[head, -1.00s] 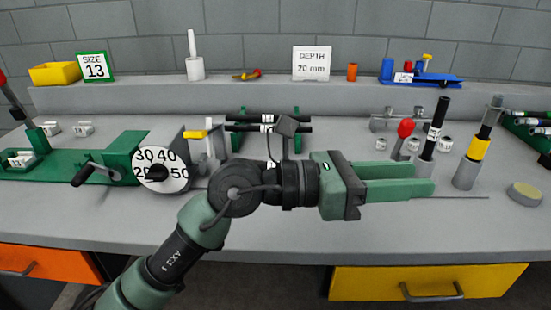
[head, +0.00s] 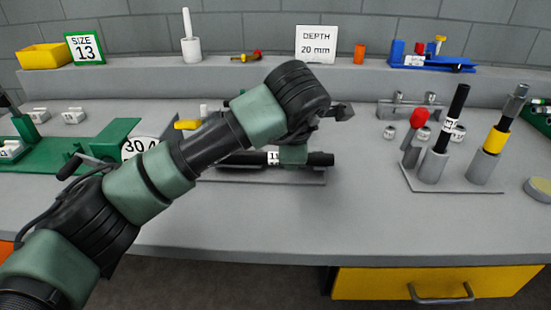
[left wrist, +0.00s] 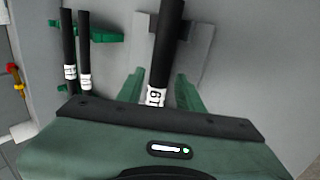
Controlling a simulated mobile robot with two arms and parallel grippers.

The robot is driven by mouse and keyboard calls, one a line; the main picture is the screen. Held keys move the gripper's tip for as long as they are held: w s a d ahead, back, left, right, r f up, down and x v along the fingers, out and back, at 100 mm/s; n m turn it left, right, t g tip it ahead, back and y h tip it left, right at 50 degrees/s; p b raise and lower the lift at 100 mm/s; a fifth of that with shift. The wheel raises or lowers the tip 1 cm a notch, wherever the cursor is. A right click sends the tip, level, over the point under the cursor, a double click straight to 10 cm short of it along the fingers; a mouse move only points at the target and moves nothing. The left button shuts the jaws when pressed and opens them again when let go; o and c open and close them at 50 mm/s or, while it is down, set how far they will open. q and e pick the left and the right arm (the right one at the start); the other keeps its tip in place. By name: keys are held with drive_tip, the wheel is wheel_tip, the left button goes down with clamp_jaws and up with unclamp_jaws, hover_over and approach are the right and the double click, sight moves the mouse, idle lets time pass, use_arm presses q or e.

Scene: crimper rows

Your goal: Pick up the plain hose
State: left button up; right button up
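A black hose (head: 320,159) with a white printed label lies across the front of the hose rack, partly covered by my left arm. My left gripper (head: 293,155) is over it, pointing down, its fingers mostly hidden by my wrist. In the left wrist view, a labelled black hose (left wrist: 166,45) runs between the two green fingers of the gripper (left wrist: 160,80). The fingers are apart, with a narrow gap on each side of the hose. Two more labelled black hoses (left wrist: 84,50) lie side by side to the left. My right gripper is not in view.
At right, a grey stand (head: 432,170) holds an upright black labelled hose (head: 455,112) and a yellow-banded one (head: 495,140), beside a red-knobbed tool (head: 418,118). A green dial fixture (head: 100,140) is at left. The front bench top is clear.

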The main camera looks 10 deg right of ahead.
use_arm(q)
drive_tip(key=shift+x, duration=1.15)
drive_tip(key=shift+r, duration=0.1)
clamp_jaws()
